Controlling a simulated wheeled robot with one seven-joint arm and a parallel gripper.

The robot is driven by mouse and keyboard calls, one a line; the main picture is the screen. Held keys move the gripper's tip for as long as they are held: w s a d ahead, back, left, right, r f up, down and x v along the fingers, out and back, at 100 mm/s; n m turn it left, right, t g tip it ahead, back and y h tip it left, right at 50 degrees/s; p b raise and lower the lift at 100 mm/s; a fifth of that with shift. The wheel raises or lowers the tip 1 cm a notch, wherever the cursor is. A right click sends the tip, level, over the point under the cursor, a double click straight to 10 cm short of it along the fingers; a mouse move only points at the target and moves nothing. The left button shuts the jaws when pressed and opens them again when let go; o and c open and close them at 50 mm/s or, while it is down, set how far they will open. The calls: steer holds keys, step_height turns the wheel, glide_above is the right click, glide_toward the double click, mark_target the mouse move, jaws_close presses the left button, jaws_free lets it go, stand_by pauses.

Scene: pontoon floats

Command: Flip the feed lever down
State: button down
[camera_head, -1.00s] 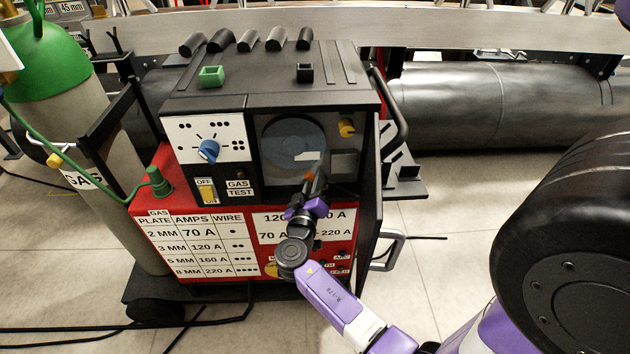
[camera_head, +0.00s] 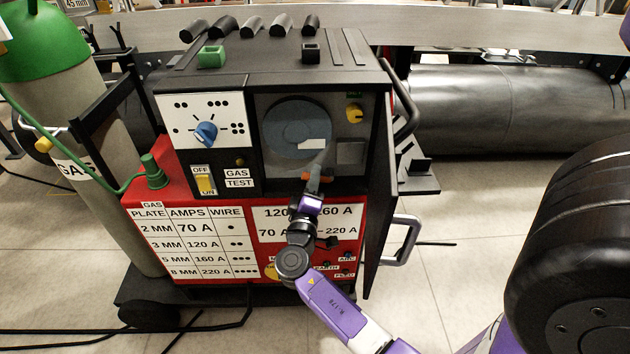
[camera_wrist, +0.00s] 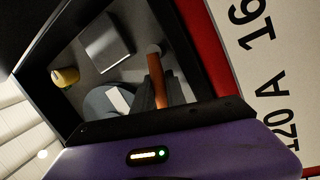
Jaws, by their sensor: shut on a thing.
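The feed lever is an orange bar (camera_wrist: 157,72) inside the open wire compartment of the red and black welding machine (camera_head: 210,85). In the wrist view it runs from a round grey pivot down between my dark fingers. In the head view only a small orange part of the lever (camera_head: 326,179) shows, near the compartment's lower edge. My gripper (camera_head: 311,184) reaches into the compartment from the front and below. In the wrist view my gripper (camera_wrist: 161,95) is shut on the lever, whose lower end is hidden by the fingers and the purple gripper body.
The compartment also holds a blue-grey spool (camera_head: 292,125), a yellow knob (camera_head: 354,114) and a grey block (camera_head: 350,153). The compartment's dark lower edge lies close to my gripper. An open door with a grey handle (camera_head: 402,240) stands at the right. A gas cylinder (camera_head: 50,110) stands left.

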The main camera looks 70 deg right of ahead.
steer(key=shift+f, duration=0.15)
stand_by(0.4)
steer(key=c, duration=1.4)
jaws_free()
steer(key=shift+o, duration=0.2)
